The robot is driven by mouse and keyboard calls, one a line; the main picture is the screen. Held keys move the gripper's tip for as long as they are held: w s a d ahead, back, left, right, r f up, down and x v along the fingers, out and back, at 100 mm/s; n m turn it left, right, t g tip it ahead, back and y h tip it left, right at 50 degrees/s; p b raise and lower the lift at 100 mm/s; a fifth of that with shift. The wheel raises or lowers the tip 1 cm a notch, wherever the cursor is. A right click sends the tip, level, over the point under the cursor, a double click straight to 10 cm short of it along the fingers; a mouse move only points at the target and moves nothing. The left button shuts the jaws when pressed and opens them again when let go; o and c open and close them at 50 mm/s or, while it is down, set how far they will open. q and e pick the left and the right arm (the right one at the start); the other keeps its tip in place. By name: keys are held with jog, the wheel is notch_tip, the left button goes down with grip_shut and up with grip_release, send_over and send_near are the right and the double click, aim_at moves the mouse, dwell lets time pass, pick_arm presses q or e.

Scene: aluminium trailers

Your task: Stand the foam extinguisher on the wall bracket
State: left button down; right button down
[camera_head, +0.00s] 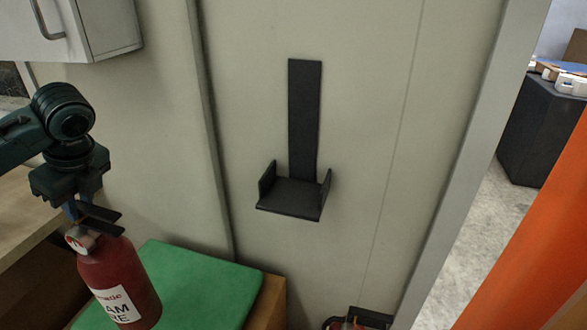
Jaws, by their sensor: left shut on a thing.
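The foam extinguisher (118,284) is a red cylinder with a white label, at the lower left. Its bottom is cut off by the picture edge. My left gripper (82,214) is over its top, shut on the black-handled head, and the extinguisher hangs nearly upright with a slight tilt. The black wall bracket (290,198) is on the pale wall, right of and higher in the picture than the extinguisher. It has a tall back strip, a small shelf and two side lips, and its shelf is empty. My right gripper is not in view.
A green cushion (205,288) on a wooden bench lies behind the extinguisher. A grey cabinet (105,28) hangs at the upper left. A red and black object (350,320) shows partly at the bottom edge. A doorway with an orange panel (540,240) is at the right.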

pick_arm(q)
jog(key=shift+w+r, duration=0.1)
jog(key=shift+r, duration=0.2)
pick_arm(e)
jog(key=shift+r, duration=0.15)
